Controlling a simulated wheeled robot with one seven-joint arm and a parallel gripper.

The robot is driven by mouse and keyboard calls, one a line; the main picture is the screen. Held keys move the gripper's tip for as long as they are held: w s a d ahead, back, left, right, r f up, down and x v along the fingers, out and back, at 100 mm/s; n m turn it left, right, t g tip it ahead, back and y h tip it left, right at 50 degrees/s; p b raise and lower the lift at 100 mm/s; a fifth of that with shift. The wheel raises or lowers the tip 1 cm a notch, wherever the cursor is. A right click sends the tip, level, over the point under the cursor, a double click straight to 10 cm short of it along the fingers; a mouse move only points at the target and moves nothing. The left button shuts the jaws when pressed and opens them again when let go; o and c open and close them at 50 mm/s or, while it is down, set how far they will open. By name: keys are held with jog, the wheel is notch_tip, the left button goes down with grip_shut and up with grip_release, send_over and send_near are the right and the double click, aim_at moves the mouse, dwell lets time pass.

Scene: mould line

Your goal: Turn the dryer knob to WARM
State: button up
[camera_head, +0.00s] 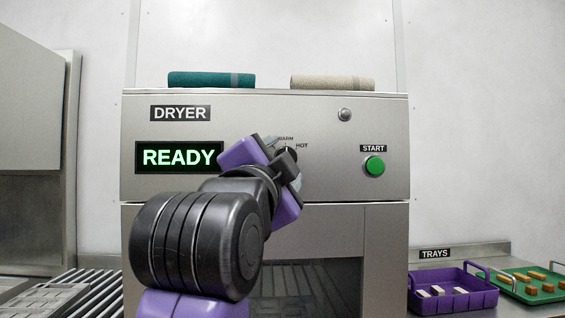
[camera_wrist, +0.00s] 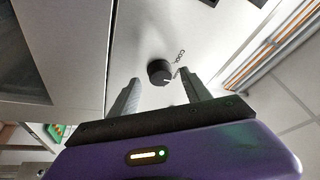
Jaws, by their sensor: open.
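The dryer (camera_head: 265,105) is a steel cabinet with a lit READY display (camera_head: 178,157) and a control panel. Its black knob (camera_wrist: 160,72) shows in the wrist view with a short white pointer mark on its rim. COOL is legible beside it; another label is partly hidden by a finger. In the head view, my gripper (camera_head: 284,160) covers most of the knob, with WARM and HOT legible around it. My gripper is open, its two grey fingers (camera_wrist: 160,82) on either side of the knob in the wrist view. I cannot tell whether they touch it.
A green START button (camera_head: 374,166) is right of the knob. A teal towel (camera_head: 205,79) and a beige towel (camera_head: 325,81) lie on the dryer. A purple tray (camera_head: 452,301) and a green tray (camera_head: 555,296) hold pieces at the lower right. A roller conveyor (camera_head: 85,290) is at left.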

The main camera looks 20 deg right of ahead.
jog(key=v, duration=0.6)
jog(key=shift+s+a, duration=0.15)
jog(key=shift+s, duration=0.05)
